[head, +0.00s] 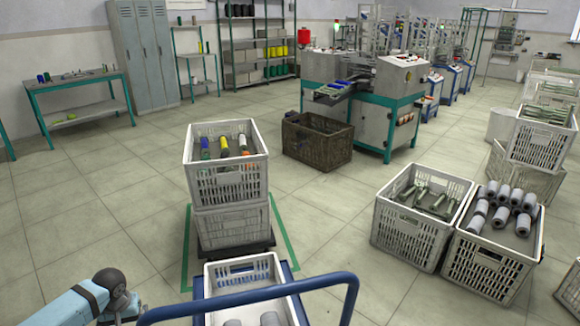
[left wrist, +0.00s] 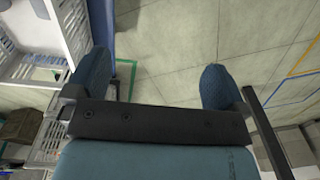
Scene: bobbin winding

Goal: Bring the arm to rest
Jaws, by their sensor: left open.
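My left arm comes into the head view at the bottom left, with a light blue link and a dark grey joint; its gripper cannot be made out there. In the left wrist view my left gripper (left wrist: 155,80) has its two blue ribbed fingers wide apart, with nothing between them but grey floor behind. White crate walls (left wrist: 38,80) and a blue upright lie to the left of the fingers in that view. My right gripper is in neither view.
A cart with a blue handle (head: 260,293) carries a white crate (head: 240,272) close to my arm. Stacked white crates (head: 228,182) with bobbins stand beyond it on a green-marked floor square. More crates (head: 410,230) stand at the right. Floor (head: 90,210) at the left is clear.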

